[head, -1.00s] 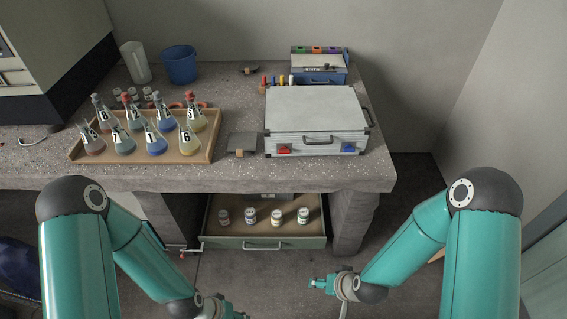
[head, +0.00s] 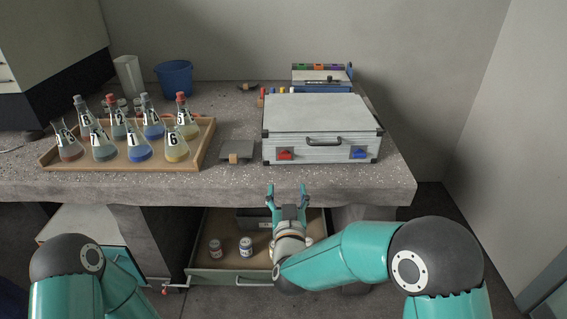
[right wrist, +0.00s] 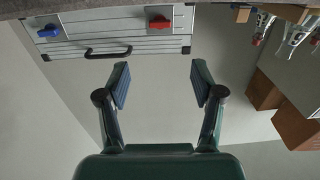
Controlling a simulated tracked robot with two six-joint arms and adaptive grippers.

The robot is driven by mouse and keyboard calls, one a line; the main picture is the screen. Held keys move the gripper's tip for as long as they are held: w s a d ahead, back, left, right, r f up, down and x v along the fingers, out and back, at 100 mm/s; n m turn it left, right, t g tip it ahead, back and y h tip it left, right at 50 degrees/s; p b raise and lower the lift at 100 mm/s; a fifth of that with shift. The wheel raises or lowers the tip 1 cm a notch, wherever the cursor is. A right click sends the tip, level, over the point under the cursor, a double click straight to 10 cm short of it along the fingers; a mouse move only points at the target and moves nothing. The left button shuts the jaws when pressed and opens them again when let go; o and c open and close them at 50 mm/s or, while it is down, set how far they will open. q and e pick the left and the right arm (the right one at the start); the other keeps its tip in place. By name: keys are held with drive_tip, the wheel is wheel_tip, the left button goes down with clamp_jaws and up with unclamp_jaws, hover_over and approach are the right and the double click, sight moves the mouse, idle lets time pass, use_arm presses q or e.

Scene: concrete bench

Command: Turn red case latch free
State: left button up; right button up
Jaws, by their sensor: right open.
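The silver case (head: 322,112) stands closed on the concrete bench, its front facing me. The red latch (head: 285,155) is on the front's left side and the blue latch (head: 358,153) on its right, with a black handle (head: 324,141) between. My right gripper (head: 287,190) is open and empty, in front of the bench edge and below the red latch. The right wrist view is upside down: the red latch (right wrist: 160,22) lies beyond the open fingers (right wrist: 160,78), apart from them, and the blue latch (right wrist: 48,31) is at left. My left gripper is out of view.
A wooden tray (head: 205,152) of numbered flasks stands left of the case. A small grey plate with a wooden block (head: 238,155) lies between them. Below, an open drawer (head: 200,274) holds jars, partly hidden by my right arm. A blue bucket (head: 174,78) is at the back.

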sight(285, 157)
drive_tip(key=w, duration=1.4)
drive_tip(key=shift+a+f, duration=0.1)
drive_tip(key=shift+a, duration=0.1)
drive_tip(key=shift+c, duration=0.2)
